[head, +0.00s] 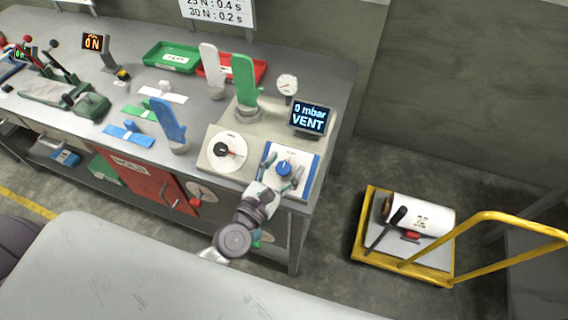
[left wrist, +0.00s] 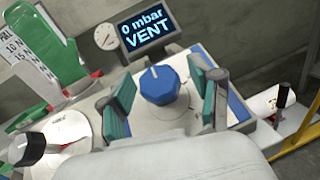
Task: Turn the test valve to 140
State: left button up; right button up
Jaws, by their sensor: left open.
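The test valve is a blue faceted knob (head: 284,168) on a white plate with blue edges (head: 305,178) at the right end of the bench. It also shows in the left wrist view (left wrist: 160,86), with a pale mark on its top pointing away from me. My left gripper (head: 279,183) is open, its green-padded fingers on either side of the knob with gaps between; I cannot tell whether either touches. It shows in the left wrist view too (left wrist: 165,100). The display (head: 310,117) reads 0 mbar VENT. My right gripper is not in view.
A white dial with a black knob (head: 223,151) is left of the valve. A green glove form (head: 244,82) and a round gauge (head: 287,85) stand behind. Blue (head: 170,125) and white glove forms (head: 212,70) stand farther left. A yellow cart (head: 372,235) is on the floor at right.

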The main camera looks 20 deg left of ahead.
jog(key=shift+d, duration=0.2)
pick_arm(q)
jog(key=shift+c, duration=0.6)
jog(key=c, duration=1)
jog(key=shift+c, duration=0.3)
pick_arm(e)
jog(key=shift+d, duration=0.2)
